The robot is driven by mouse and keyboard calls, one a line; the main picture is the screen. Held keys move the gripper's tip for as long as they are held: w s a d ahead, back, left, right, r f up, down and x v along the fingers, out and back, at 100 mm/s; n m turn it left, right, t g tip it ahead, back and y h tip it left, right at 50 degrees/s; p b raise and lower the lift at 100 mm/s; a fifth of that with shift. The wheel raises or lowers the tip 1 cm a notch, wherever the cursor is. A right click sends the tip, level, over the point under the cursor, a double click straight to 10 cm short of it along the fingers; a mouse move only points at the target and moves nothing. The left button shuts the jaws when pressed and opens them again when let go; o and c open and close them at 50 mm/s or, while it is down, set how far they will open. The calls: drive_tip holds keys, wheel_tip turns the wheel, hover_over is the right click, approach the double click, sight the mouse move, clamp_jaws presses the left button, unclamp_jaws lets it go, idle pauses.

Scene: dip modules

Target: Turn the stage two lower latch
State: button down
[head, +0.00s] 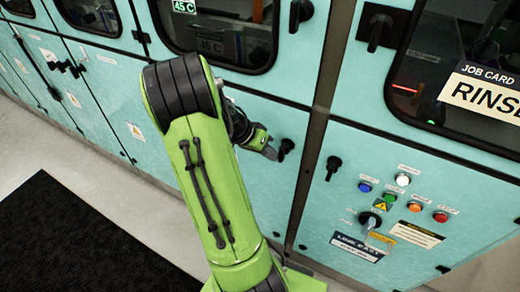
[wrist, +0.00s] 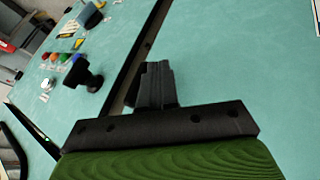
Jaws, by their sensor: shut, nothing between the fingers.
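A black latch (head: 286,147) sits near the right edge of the teal lower door in the middle of the head view. No label shows which stage it belongs to. My gripper (head: 270,152) is just left of it, fingertips very close; I cannot tell whether they touch. In the wrist view my gripper (wrist: 157,70) is shut, its fingers together in front of the teal panel with nothing visible between them. The fingers hide what lies right behind them. A second black latch (head: 333,163) is on the panel to the right; it also shows in the wrist view (wrist: 86,78).
Coloured buttons (head: 403,205) and a black rotary switch (head: 370,220) are on the right panel. Black upper latches (head: 300,12) (head: 375,28) flank the cabinet seam. A job card (head: 485,92) reads RINSE. A dark mat (head: 80,245) lies on the floor at left.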

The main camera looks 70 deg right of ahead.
drive_tip(key=shift+f+n+g+p, duration=0.3)
drive_tip(key=shift+g+p, duration=0.35)
drive_tip(key=shift+g, duration=0.65)
drive_tip(key=s+f+n+g+h+b, duration=0.1)
drive_tip(key=g, duration=0.3)
drive_tip(key=s+n+g+h+b, duration=0.1)
drive_tip(key=n+g, duration=0.1)
drive_tip(key=g, duration=0.2)
drive_tip(key=s+f+n+g+h+b, duration=0.1)
drive_tip(key=n+g+b, duration=0.1)
drive_tip(key=g, duration=0.2)
drive_tip(key=shift+s+a+f+g, duration=0.1)
drive_tip(key=shift+a+f+g, duration=0.05)
drive_tip(key=shift+f+g, duration=0.15)
idle(0.4)
drive_tip(key=shift+s, duration=0.1)
idle(0.6)
drive_tip(key=w+a+f+b, duration=0.3)
drive_tip(key=w+f+b, duration=0.2)
drive_tip(key=w+f, duration=0.3)
drive_tip(key=shift+w+f, duration=0.15)
drive_tip(key=shift+f, duration=0.15)
